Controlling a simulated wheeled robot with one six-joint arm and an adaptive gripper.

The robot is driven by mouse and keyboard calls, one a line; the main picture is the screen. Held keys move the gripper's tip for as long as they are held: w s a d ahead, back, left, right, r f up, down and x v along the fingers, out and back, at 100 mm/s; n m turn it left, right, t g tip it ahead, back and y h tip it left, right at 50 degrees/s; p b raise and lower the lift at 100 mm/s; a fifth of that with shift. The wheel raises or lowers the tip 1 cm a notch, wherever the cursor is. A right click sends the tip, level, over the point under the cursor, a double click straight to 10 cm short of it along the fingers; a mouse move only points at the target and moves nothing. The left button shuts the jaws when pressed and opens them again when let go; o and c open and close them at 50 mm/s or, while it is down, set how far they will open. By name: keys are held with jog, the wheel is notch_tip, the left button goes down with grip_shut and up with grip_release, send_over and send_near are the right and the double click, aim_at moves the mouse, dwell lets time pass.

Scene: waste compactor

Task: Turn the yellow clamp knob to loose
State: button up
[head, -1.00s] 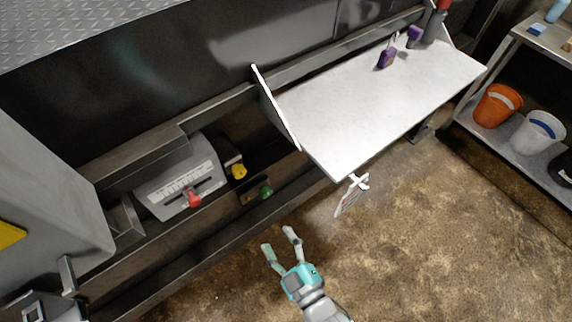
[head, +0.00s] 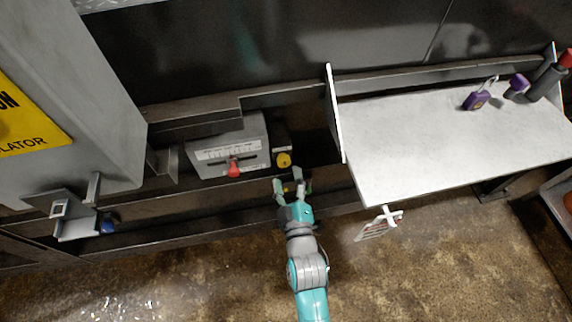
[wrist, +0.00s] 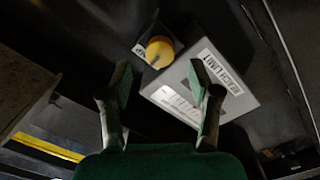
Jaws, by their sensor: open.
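The yellow clamp knob (head: 284,159) sits on a small dark block at the right end of the grey scale box. In the wrist view the round yellow knob (wrist: 159,50) is ahead of the fingertips, above the gap between them, with a dark mark on its face. My gripper (head: 292,186) is open and empty, just below the knob in the head view. Its two fingers also show in the wrist view (wrist: 160,85), apart from the knob. I cannot tell the knob's setting.
The grey scale box (head: 228,146) with a red lever handle (head: 233,169) is left of the knob. A white shelf (head: 450,130) with an upright side plate (head: 335,112) stands to the right. A tag (head: 378,225) hangs below the shelf. A blue knob (head: 108,223) is lower left.

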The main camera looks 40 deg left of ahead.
aim_at(284, 165)
jog(key=shift+x, duration=2.25)
jog(key=c, duration=1.2)
